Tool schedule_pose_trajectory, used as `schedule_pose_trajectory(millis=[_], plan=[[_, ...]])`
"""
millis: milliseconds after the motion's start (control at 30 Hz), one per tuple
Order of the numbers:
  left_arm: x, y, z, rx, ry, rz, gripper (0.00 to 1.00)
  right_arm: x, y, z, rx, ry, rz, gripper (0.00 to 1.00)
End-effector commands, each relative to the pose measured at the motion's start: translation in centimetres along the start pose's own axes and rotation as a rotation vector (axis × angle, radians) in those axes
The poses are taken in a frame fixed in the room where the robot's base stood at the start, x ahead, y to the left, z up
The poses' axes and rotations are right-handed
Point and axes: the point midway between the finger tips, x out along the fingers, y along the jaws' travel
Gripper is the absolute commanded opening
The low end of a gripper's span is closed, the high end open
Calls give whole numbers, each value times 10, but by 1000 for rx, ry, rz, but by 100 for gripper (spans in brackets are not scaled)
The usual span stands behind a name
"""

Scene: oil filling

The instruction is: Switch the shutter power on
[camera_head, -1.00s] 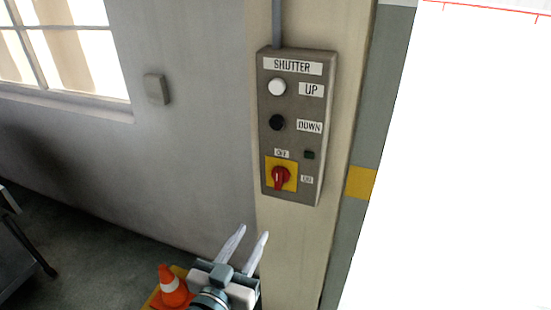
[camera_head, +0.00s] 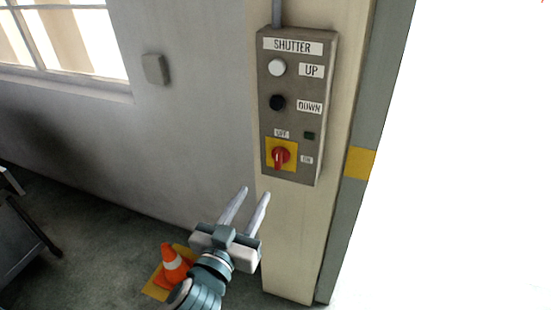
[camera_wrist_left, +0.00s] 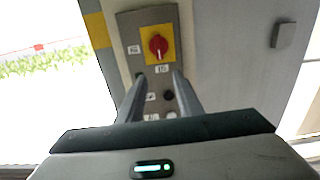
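The shutter control box (camera_head: 297,118) is mounted on a beige pillar, with a white UP button (camera_head: 277,67), a black DOWN button (camera_head: 277,102) and a small dark green lamp (camera_head: 309,135). The red rotary switch (camera_head: 281,156) sits on a yellow plate near the bottom, its handle roughly vertical, between OFF above and ON at right. My left gripper (camera_head: 251,195) is open and empty, below and left of the switch. In the left wrist view the red switch (camera_wrist_left: 158,45) shows upside down beyond the two parted fingers (camera_wrist_left: 158,85). My right gripper is out of view.
An orange cone (camera_head: 174,264) stands on the floor near my left wrist. A small grey wall box (camera_head: 155,69) is left of the pillar (camera_head: 290,240). A bright opening lies to the right. The space before the panel is clear.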

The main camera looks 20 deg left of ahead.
Motion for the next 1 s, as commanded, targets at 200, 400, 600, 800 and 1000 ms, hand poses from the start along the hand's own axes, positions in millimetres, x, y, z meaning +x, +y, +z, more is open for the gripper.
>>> schedule_pose_trajectory(millis=[200, 400, 600, 800, 1000], plan=[[18, 0, 2, 2, 4, 1, 33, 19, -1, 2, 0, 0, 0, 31], [39, 0, 2, 3, 4, 1, 33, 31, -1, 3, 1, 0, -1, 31], [69, 0, -4, 5, -1, -1, 33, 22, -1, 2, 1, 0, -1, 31], [105, 0, -4, 5, 0, -1, 33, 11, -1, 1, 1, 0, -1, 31], [137, 0, -3, 4, 0, -1, 33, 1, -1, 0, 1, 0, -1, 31]])
